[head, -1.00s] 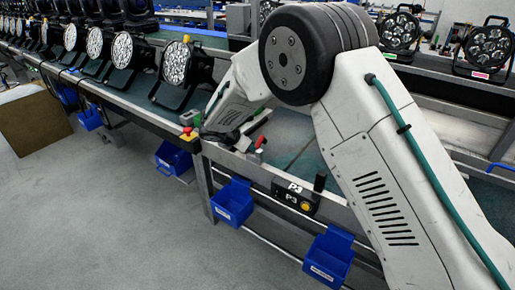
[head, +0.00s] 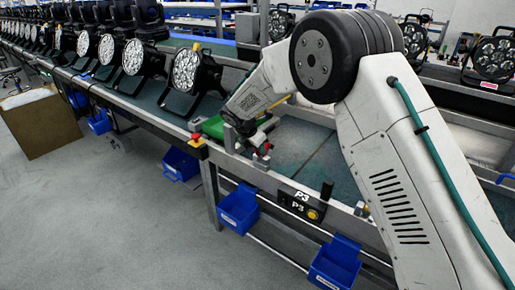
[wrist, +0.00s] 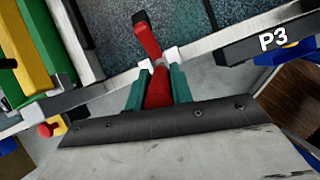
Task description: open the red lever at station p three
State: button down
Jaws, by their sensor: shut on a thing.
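In the wrist view, my gripper (wrist: 159,75) has two teal fingers with pale tips, shut on a red part (wrist: 158,90) between them. Just beyond the tips a red lever piece with a black end (wrist: 148,38) rises at the metal rail's edge. I cannot tell how the two red parts join. In the head view, the red lever (head: 262,157) shows at the rail left of the P3 sign (head: 300,200), and my gripper is largely hidden behind my wrist. The P3 sign also shows at right in the wrist view (wrist: 273,42).
A red-and-yellow button (head: 196,139) sits on the rail left of the lever; it also shows in the wrist view (wrist: 50,128). Blue bins (head: 239,208) hang below. Par cans (head: 188,72) line the bench at left. Grey floor in front is clear.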

jog(key=c, duration=1.2)
grip_release()
jog(key=shift+c, duration=0.2)
jog(key=v, duration=0.7)
jog(key=shift+r, duration=0.4)
jog(key=shift+s+a, duration=0.1)
